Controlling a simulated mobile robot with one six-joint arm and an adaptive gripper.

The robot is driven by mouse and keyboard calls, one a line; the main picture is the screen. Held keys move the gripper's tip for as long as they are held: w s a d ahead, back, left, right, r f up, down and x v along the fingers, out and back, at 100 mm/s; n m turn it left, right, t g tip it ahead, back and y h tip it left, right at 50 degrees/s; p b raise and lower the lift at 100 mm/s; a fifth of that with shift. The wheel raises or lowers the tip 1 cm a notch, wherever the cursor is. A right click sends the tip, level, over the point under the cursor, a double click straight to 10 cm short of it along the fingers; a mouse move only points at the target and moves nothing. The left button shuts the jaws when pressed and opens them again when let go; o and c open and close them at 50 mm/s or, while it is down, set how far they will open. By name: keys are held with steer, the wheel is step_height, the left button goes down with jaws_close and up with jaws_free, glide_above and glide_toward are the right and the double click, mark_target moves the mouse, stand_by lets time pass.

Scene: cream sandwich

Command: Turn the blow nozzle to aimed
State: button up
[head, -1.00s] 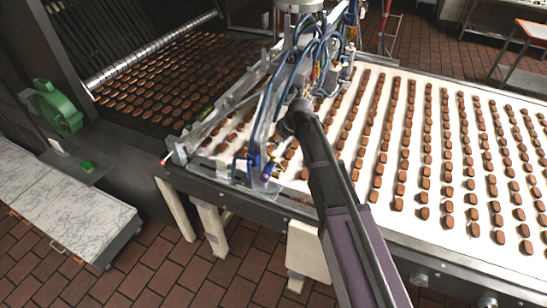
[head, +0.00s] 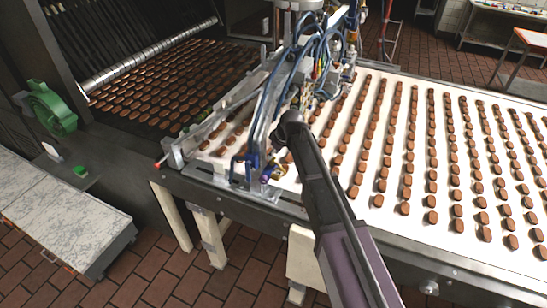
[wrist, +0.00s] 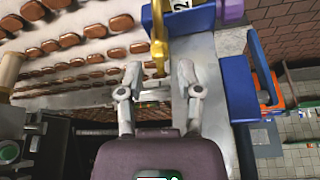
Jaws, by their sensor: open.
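A thin brass-coloured piece (wrist: 158,45), which looks like the blow nozzle, hangs ahead of my gripper in the wrist view. My gripper (wrist: 160,74) is open, with one finger on each side of the brass piece's lower end. I cannot tell whether either finger touches it. In the head view my arm hides the gripper.
Blue blocks (wrist: 240,88) and a grey metal plate (wrist: 202,75) stand close on the right of my gripper. A white conveyor (head: 425,105) carries rows of brown biscuits. Blue hoses (head: 292,72) hang above it.

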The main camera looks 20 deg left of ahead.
steer(key=shift+f, duration=0.2)
jaws_close()
steer(key=shift+m, duration=0.6)
jaws_free()
steer(key=shift+a, duration=0.1)
steer(key=shift+n, duration=0.4)
stand_by(0.4)
